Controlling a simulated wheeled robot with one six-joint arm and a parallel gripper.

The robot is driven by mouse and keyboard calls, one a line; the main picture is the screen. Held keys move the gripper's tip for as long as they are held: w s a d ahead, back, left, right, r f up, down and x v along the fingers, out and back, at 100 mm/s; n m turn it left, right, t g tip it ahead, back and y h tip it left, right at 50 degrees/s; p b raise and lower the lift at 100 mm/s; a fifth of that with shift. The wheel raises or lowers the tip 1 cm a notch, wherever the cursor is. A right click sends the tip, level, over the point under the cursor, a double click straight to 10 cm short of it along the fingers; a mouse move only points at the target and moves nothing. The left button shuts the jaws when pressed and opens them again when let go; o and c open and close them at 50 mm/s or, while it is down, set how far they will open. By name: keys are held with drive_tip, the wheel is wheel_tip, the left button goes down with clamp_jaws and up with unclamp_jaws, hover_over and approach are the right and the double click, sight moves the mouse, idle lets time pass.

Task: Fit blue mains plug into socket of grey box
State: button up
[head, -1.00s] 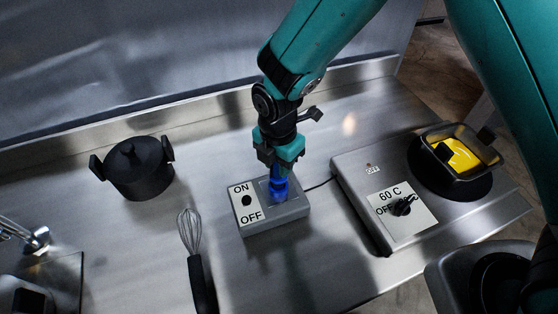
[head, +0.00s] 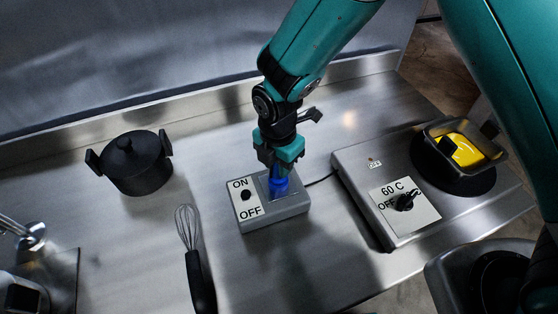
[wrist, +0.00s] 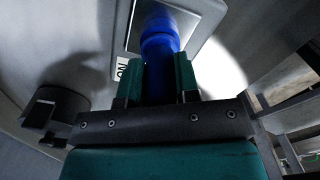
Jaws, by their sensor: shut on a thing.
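The grey box (head: 282,208) stands on the steel counter. Its left part has a white ON/OFF label with a black knob, and its right part has the socket plate. The blue mains plug (head: 279,186) is upright over the socket plate. My gripper (head: 277,172) is shut on the plug from above. In the wrist view the plug (wrist: 160,45) sits between my two teal fingers (wrist: 160,75), its far end at the plate. The socket holes are hidden, so I cannot tell how deep the plug sits.
A cable runs between box and hotplate. A black pot (head: 137,166) and a whisk (head: 198,270) lie left.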

drive_tip(key=shift+f, duration=0.25)
drive_tip(key=o, duration=1)
wheel_tip(320, 180, up, 17)
drive_tip(key=b, duration=0.3)
drive_tip(key=shift+a+r+b, duration=0.15)
drive_tip(key=shift+r+b, duration=0.05)
drive_tip(key=shift+b, duration=0.15)
